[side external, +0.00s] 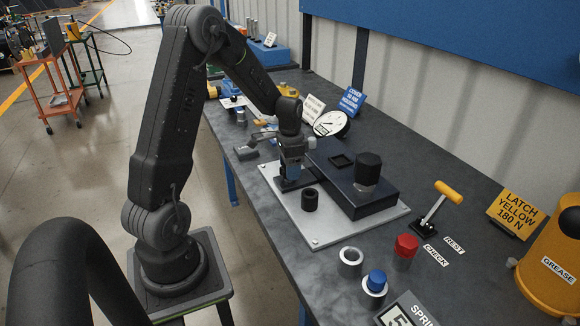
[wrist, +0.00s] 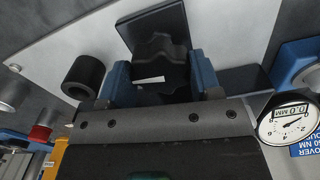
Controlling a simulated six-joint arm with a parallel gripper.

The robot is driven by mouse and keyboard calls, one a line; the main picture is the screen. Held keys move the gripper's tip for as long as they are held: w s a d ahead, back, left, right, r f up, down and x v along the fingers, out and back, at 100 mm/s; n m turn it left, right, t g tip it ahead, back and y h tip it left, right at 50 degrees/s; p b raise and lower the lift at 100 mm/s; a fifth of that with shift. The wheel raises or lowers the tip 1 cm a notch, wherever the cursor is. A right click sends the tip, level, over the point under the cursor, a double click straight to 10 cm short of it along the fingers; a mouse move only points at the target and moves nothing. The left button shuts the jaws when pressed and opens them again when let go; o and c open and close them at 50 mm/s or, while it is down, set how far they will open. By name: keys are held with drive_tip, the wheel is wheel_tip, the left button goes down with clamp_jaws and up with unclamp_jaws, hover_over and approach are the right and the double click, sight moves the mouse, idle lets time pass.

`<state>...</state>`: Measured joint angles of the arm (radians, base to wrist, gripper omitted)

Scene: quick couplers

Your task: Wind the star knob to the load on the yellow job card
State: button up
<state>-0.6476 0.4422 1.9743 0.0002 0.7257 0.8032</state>
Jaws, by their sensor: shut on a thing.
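The black star knob (wrist: 162,62) shows in the wrist view with a white mark on its top. My gripper (wrist: 162,78) has its two blue fingers on either side of the knob and is shut on it. In the side view my gripper (side external: 291,172) is low over the left part of the light plate (side external: 315,236), and it hides most of the knob. The yellow job card (side external: 515,213) stands at the right and reads "LATCH YELLOW 180 N". A round white dial (side external: 331,123) stands behind; in the wrist view the dial (wrist: 287,118) is marked 0.0 MM.
A dark block (side external: 350,180) with a black cylinder (side external: 368,168) sits on the plate. A black hollow sleeve (side external: 310,199) stands close to my gripper. A yellow-handled lever (side external: 440,200), a red-capped piece (side external: 405,250) and a blue-capped piece (side external: 375,285) stand to the right.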

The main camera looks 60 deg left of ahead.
drive_tip(key=shift+r, duration=0.1)
idle(0.4)
drive_tip(key=o, duration=0.9)
drive_tip(key=shift+o, duration=0.2)
wheel_tip(320, 180, up, 14)
drive_tip(key=s+d+r+t, duration=0.1)
drive_tip(key=s+d+r, duration=0.1)
drive_tip(key=d, duration=0.4)
drive_tip(key=s+d+r+t, duration=0.1)
drive_tip(key=d+r, duration=0.2)
drive_tip(key=d, duration=0.4)
drive_tip(key=s+d+n+t, duration=0.1)
drive_tip(key=s+d+t, duration=0.2)
drive_tip(key=s+d, duration=0.8)
drive_tip(key=shift+d+f+n+t, duration=0.2)
drive_tip(key=shift+d+n+t, duration=0.1)
drive_tip(key=shift+d+n, duration=0.15)
